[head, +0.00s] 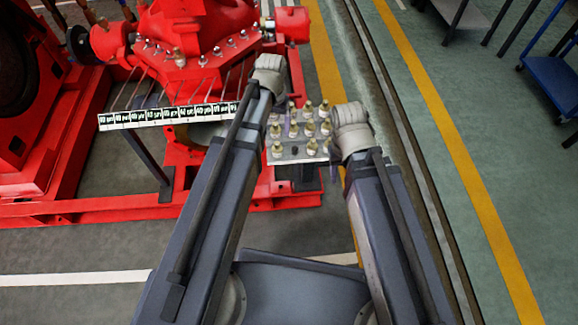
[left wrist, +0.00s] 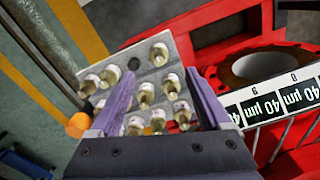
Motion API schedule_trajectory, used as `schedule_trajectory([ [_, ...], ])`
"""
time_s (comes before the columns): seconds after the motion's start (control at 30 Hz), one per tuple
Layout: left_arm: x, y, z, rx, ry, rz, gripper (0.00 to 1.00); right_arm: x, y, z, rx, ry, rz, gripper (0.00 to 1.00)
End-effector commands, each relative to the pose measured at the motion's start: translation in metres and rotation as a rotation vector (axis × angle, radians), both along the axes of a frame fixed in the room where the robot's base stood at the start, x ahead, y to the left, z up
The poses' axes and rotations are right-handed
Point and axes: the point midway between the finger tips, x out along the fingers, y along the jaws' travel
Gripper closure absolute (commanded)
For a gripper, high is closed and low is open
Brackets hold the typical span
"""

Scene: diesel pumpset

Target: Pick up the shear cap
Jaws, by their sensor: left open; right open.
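A grey holed plate (head: 285,156) bears several brass-coloured fittings with pale collars, standing in rows; one is a front fitting (head: 277,150). I cannot tell which of them, if any, is the shear cap. In the left wrist view the plate (left wrist: 182,48) lies beyond my left gripper (left wrist: 160,78), whose purple fingers are apart, with fittings such as this one (left wrist: 146,94) seen between them. Nothing is visibly gripped. In the head view my left gripper is mostly hidden by its own arm. My right gripper (head: 333,172) is at the plate's right side, mostly hidden behind its wrist.
A red pumpset (head: 200,35) stands behind and left of the plate. A white strip with black markings (head: 168,115) runs along its front. An orange rounded thing (left wrist: 78,125) shows beside the left finger. Open floor lies right, with a blue cart (head: 553,80) far off.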

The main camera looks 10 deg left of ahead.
Motion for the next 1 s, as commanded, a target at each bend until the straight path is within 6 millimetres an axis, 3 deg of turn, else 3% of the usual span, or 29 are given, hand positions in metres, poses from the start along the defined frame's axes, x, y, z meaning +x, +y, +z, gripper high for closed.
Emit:
schedule_trajectory([
  [0.03, 0.005, 0.005, -0.014, -0.002, -0.002, 0.01, 0.19, 0.0, 0.0, -0.015, 0.0, 0.0, 0.0, 0.5],
  [0.1, 0.008, 0.008, -0.019, -0.005, -0.003, 0.018, 0.19, 0.0, 0.0, -0.019, 0.0, 0.0, 0.0, 0.5],
  [0.37, 0.01, 0.011, -0.021, -0.007, -0.005, 0.025, 0.19, 0.0, 0.0, -0.021, 0.0, 0.0, 0.0, 0.5],
  [0.7, 0.01, 0.011, -0.047, -0.007, -0.005, 0.024, 0.19, 0.0, -0.001, -0.047, -0.005, -0.002, 0.001, 0.5],
  [1.0, 0.01, 0.011, -0.052, -0.007, -0.005, 0.024, 0.19, 0.001, -0.001, -0.052, -0.006, -0.002, 0.002, 0.5],
])
